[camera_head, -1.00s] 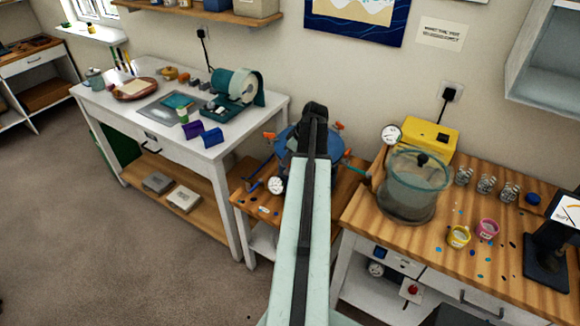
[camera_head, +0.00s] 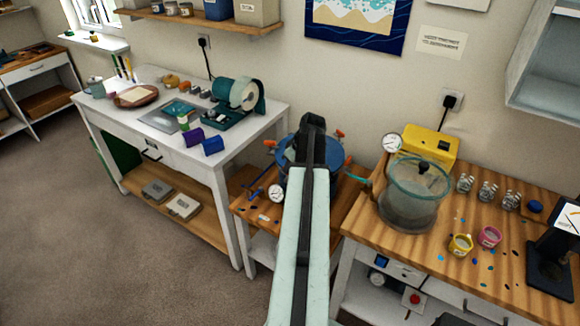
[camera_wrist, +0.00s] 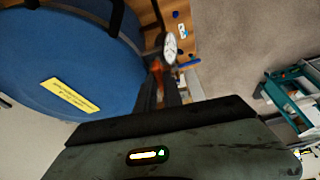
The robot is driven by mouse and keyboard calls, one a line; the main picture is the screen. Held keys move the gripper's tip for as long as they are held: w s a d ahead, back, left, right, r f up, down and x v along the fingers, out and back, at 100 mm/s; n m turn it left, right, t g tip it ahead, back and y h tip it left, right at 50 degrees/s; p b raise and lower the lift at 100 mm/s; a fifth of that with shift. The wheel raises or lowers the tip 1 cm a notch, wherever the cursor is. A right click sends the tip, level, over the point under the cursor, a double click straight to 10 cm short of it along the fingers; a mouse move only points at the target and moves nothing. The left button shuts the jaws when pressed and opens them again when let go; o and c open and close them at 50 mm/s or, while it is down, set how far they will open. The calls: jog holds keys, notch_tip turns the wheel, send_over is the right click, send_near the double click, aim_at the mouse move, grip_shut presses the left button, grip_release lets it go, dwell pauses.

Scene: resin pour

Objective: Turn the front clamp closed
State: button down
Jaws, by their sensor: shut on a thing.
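The blue pressure pot (camera_head: 334,158) stands on the low wooden stand, partly hidden behind my arm in the head view. Its blue side with a yellow label (camera_wrist: 70,95) fills the upper left of the wrist view. Orange clamp handles show at its left (camera_head: 270,143) and back right (camera_head: 340,133). My gripper (camera_wrist: 159,88) is at the pot's near side, its fingers shut on the orange front clamp (camera_wrist: 156,67). The head view hides this clamp behind my arm, and only a small part shows in the wrist view. I cannot tell how far it is turned.
A white-faced gauge (camera_head: 276,193) sits close left of my arm, and also beyond the fingers in the wrist view (camera_wrist: 170,46). A clear vacuum chamber (camera_head: 412,200) and a yellow pump (camera_head: 428,142) stand on the right bench. A white table (camera_head: 125,130) is at left.

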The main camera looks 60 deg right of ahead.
jog(key=m, duration=0.2)
jog(key=m+h, duration=0.1)
jog(key=m, duration=0.1)
jog(key=shift+a+h, duration=0.2)
jog(key=shift+h, duration=0.1)
jog(key=m, duration=0.2)
jog(key=m+g+h, duration=0.1)
jog(key=m, duration=0.1)
jog(key=shift+w+m+g, duration=0.1)
jog(key=shift+m+g, duration=0.2)
jog(key=shift+m, duration=0.1)
jog(key=m, duration=0.2)
jog(key=m+g+h, duration=0.1)
jog(key=m, duration=0.1)
jog(key=shift+w+g, duration=0.1)
jog(key=shift+g, duration=0.2)
jog(key=shift+a+m+g, duration=0.1)
jog(key=shift+m+g, duration=0.5)
jog(key=shift+m, duration=1.2)
jog(key=c, duration=1.5)
grip_release()
